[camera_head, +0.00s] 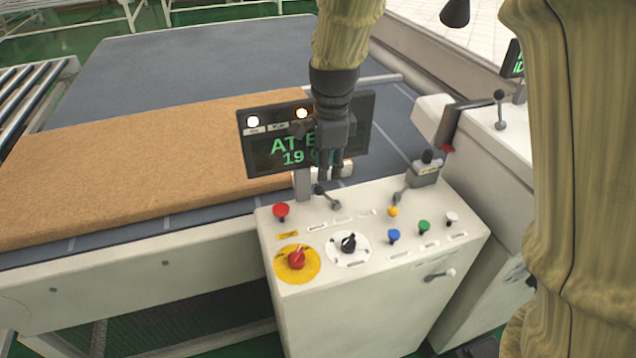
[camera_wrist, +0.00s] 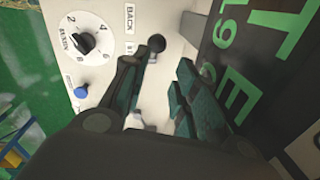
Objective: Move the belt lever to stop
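A small lever (camera_head: 328,199) with a dark ball knob stands on the white console, just below the display. My gripper (camera_head: 330,172) points down above this lever, in front of the display. In the wrist view the two dark fingers are apart, and the lever's black knob (camera_wrist: 156,44) shows in the gap between their tips. A label reading "BACK" is printed beside the knob. Contact between fingers and lever cannot be seen. My gripper is open. A second lever (camera_head: 401,194) stands to the right by a grey box; no "STOP" marking is readable.
The display (camera_head: 262,155) stands close behind my gripper, with green text partly hidden. The console (camera_head: 340,290) bears a red knob (camera_head: 297,258), a black dial (camera_head: 348,243) and several coloured buttons. A brown mattress (camera_head: 130,165) lies on the grey belt (camera_head: 200,60) at left.

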